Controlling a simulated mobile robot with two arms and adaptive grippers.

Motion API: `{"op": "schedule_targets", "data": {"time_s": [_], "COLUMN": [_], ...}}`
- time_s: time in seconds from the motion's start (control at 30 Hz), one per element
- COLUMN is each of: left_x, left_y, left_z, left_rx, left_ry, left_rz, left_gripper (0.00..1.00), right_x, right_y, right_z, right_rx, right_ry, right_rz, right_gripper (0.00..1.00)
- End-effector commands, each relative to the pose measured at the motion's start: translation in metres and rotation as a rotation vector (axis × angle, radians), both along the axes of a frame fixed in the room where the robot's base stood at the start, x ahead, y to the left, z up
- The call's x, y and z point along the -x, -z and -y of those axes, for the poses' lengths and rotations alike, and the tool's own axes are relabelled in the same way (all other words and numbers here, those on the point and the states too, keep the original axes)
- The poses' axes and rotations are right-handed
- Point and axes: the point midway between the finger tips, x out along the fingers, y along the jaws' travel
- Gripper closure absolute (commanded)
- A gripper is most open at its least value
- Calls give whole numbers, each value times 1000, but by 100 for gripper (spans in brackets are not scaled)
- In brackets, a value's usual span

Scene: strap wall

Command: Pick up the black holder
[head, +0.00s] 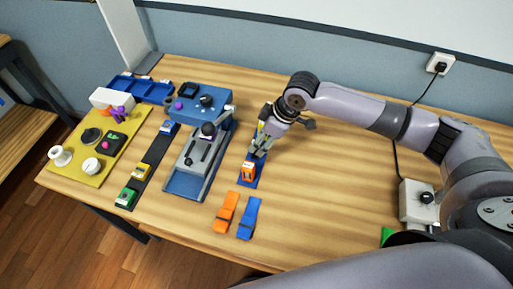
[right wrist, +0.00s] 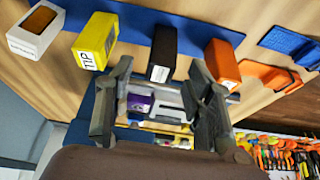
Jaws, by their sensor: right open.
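The black holder (right wrist: 163,52) stands in a row on a blue strip (right wrist: 140,25) in the right wrist view, between a yellow block and an orange block. My right gripper (right wrist: 162,72) is open, with one finger on each side of the black holder in the picture; I cannot tell whether they touch it. In the head view my right gripper (head: 260,148) is over the blue strip (head: 247,184) and hides the black holder. My left gripper is not in view.
The yellow block (right wrist: 95,41) and the orange block (right wrist: 222,62) are close beside the fingers. A white box (right wrist: 36,31) is at the row's far end. Orange and blue pieces (head: 226,212) lie in front. A blue machine (head: 200,101) stands left. The table right of the arm is mostly clear.

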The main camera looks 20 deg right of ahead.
Motion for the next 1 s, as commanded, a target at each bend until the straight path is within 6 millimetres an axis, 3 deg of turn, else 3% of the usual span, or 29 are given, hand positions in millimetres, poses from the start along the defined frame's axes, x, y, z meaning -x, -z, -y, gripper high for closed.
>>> {"op": "schedule_targets", "data": {"time_s": [0.07, 0.23, 0.5, 1.0], "left_x": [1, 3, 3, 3], "left_y": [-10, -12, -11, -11], "left_z": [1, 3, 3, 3], "left_rx": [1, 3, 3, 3], "left_ry": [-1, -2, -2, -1], "left_rz": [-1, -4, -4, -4], "left_gripper": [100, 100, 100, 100], "right_x": [-2, -7, -7, -7], "right_y": [9, 28, 32, 31], "right_z": [-7, -12, -13, -12], "right_rx": [-1, 0, 0, 0], "right_ry": [-1, 0, 0, 0], "right_rz": [-4, -2, 0, 0], "right_gripper": [52, 52, 52, 85]}}
